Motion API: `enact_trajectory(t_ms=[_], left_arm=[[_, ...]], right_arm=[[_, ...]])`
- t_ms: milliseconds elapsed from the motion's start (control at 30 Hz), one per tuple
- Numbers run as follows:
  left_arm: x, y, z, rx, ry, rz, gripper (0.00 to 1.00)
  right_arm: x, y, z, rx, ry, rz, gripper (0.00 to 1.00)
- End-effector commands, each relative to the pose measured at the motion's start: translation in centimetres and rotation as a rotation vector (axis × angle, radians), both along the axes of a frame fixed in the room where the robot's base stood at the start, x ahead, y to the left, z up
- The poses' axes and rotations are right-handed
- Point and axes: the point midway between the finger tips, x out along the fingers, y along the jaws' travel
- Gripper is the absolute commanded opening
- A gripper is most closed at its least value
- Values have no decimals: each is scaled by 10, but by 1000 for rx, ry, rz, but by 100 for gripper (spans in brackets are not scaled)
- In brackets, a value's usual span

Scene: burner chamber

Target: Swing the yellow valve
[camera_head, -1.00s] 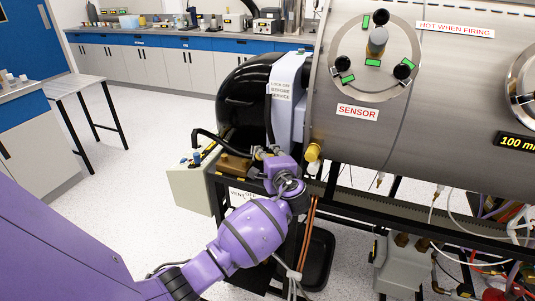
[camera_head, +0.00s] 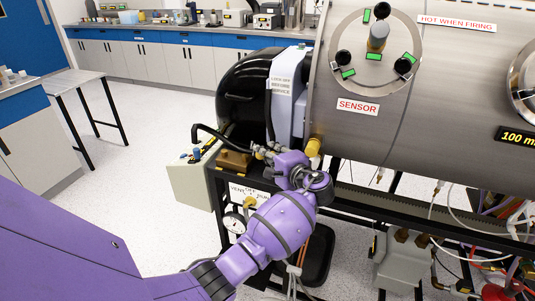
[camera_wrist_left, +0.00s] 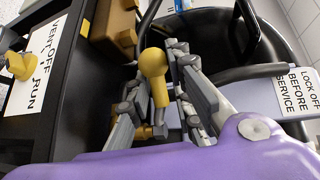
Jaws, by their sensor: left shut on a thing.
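The yellow valve handle (camera_wrist_left: 153,75), a round knob on a short stem, shows in the left wrist view between the two grey fingers of my left gripper (camera_wrist_left: 158,92). The gripper is shut on it; the lower end of the stem is partly behind the fingers. In the head view my left gripper (camera_head: 264,151) points left, beside the brass-coloured block (camera_head: 234,161) at the chamber's left end. The handle itself is hard to make out there. My right gripper is not in view.
A VENT/OFF/RUN plate (camera_wrist_left: 40,62) with another yellow handle (camera_wrist_left: 18,65) is on the black frame. A yellow cylinder (camera_head: 313,147) sits close right of my gripper. The steel chamber (camera_head: 440,110) fills the right. A gauge (camera_head: 235,222) hangs below the frame.

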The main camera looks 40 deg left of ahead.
Motion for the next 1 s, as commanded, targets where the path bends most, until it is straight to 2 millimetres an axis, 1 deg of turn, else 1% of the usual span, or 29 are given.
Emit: enact_trajectory(t_ms=[33,100,667,767,867,1000], left_arm=[[-3,-2,-12,-12,17,2,22],[-3,-2,-12,-11,16,1,31],[-1,-1,-3,-4,5,0,31],[-4,-8,-2,-5,4,-2,31],[-9,-22,0,-5,3,-3,31],[-21,-50,5,-7,4,-3,31]], right_arm=[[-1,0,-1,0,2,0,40],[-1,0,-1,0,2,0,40],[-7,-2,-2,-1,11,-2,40],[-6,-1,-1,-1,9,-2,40],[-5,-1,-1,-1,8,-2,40],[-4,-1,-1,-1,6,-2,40]])
